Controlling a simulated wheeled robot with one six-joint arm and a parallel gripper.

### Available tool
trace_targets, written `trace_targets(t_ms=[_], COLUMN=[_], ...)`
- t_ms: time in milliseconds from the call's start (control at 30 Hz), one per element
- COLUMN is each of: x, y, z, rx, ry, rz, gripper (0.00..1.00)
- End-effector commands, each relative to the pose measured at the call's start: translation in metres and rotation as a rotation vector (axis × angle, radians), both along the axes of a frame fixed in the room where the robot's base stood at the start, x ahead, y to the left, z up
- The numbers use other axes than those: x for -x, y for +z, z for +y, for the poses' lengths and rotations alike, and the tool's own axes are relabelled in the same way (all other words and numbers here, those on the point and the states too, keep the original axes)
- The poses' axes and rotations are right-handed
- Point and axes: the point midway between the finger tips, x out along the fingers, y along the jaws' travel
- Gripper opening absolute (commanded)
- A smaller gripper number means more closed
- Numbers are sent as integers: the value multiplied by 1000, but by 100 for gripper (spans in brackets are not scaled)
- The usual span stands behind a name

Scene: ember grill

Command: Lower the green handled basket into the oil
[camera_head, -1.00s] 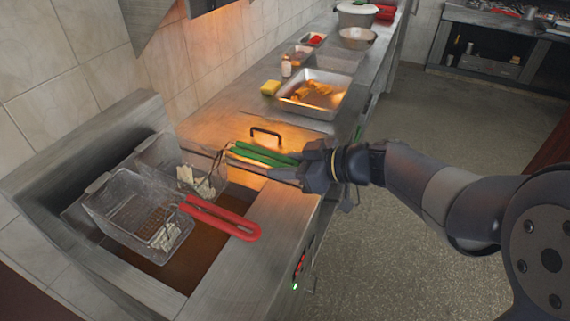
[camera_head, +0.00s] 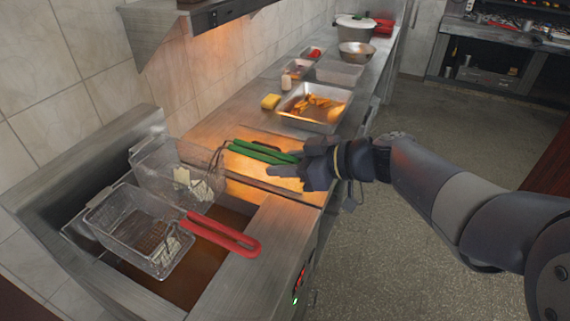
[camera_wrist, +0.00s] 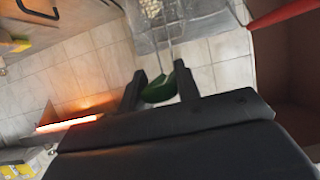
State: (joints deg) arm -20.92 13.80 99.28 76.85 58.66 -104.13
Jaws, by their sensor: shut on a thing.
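The green handled basket (camera_head: 165,172) is a wire basket at the back of the fryer, holding a few pale pieces. Its green handle (camera_head: 255,151) points right, to my gripper (camera_head: 287,160). In the wrist view my gripper (camera_wrist: 161,86) is shut on the green handle (camera_wrist: 160,90), with one finger on each side. The basket's wires (camera_wrist: 180,18) run up from the handle there. The brown oil (camera_head: 185,272) shows in the fryer well, below and in front of the baskets. The underside of the green handled basket is hidden, so I cannot tell its exact height above the oil.
A second wire basket (camera_head: 130,222) with a red handle (camera_head: 222,235) stands just in front, close beside the green one. The fryer's raised back wall (camera_head: 80,165) is at left. A metal tray of food (camera_head: 313,118) and a yellow sponge (camera_head: 270,101) lie farther along the counter.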

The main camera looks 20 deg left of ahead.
Motion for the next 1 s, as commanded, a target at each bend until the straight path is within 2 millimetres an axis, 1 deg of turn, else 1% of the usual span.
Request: trace_targets(t_ms=[167,700,800,1000], x=[0,3,4,4], y=[0,-1,0,1], z=[-3,-44,-48,-49], rx=[-4,-4,-3,-2], ry=[-1,-2,-1,0], rz=[-2,-2,-2,-1], gripper=[0,0,0,0])
